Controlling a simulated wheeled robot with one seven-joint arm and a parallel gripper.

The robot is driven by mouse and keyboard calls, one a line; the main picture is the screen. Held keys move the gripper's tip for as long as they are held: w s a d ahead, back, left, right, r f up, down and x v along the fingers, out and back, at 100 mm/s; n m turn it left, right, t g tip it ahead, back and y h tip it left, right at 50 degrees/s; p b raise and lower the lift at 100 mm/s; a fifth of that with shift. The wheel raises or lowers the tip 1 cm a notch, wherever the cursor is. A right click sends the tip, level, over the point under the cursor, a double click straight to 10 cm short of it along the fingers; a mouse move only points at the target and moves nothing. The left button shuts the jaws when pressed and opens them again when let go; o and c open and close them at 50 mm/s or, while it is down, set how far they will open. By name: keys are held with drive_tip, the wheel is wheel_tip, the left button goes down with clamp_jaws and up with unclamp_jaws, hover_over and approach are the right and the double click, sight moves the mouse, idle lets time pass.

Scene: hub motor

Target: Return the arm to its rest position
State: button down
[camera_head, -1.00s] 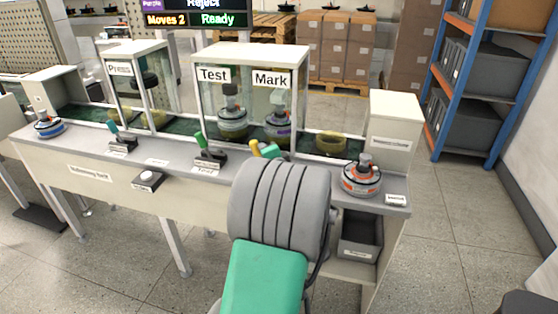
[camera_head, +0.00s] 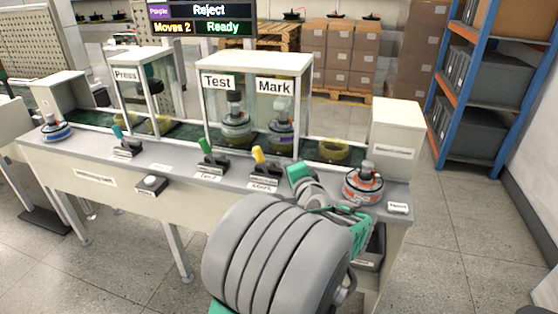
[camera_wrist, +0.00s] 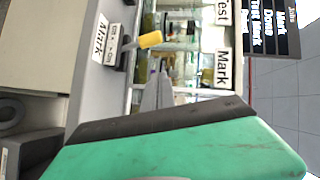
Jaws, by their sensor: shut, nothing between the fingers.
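My arm (camera_head: 275,255) rises from the bottom of the head view, with its large grey ribbed joint in front of the bench. Its green and grey forward parts lie over the bench's front edge, between the yellow Mark lever (camera_head: 258,155) and the orange-banded hub motor (camera_head: 363,184). My gripper (camera_wrist: 156,84) shows in the wrist view as a grey wedge past the green and black wrist housing. It is shut and empty, apart from the Mark lever, which also shows there (camera_wrist: 150,40). In the head view I cannot make out its fingertips.
The bench (camera_head: 95,178) carries a green lever (camera_head: 206,147), a teal lever (camera_head: 118,132), a button (camera_head: 150,181) and a blue-banded hub (camera_head: 55,128). Glass Test and Mark booths (camera_head: 257,62) stand behind. A blue shelf (camera_head: 440,90) is at right. Floor in front is clear.

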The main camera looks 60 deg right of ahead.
drive_tip(key=shift+s+a+r, duration=0.1)
drive_tip(key=shift+s+a, duration=0.3)
drive_tip(key=shift+a, duration=0.05)
